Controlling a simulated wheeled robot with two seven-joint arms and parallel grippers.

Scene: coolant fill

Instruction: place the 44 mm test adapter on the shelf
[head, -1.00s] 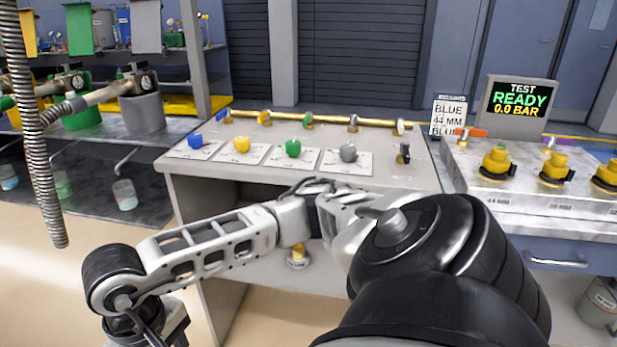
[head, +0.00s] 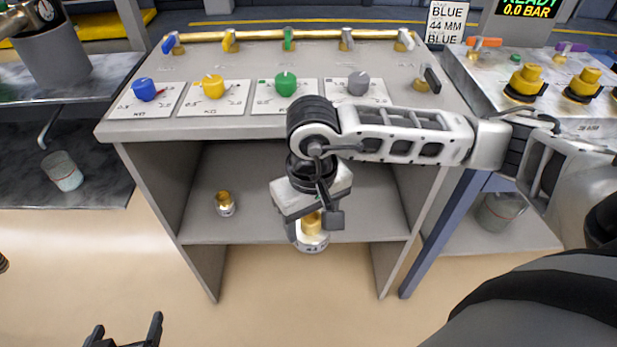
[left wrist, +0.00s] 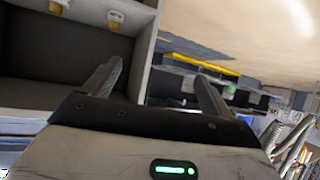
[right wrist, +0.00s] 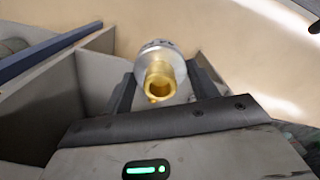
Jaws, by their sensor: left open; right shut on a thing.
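My right gripper (head: 315,212) points down, shut on a brass-and-silver adapter (head: 311,240). In the head view this adapter overlaps the front edge of the grey shelf (head: 270,228); I cannot tell its height above the shelf. Its marking is too small to read. The right wrist view shows the adapter (right wrist: 160,76) between the fingers, brass neck towards the camera. A second, similar adapter (head: 225,204) stands upright on the shelf, left of the held one. My left gripper (head: 125,338) is open and empty at the bottom edge of the head view, over the floor.
The bench top with coloured knobs (head: 286,84) overhangs the shelf. Side panels (head: 165,205) bound it left and right. A sign (head: 447,22) reads BLUE, 44 MM. A bench with yellow fittings (head: 526,82) stands right. The shelf between the adapters looks clear.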

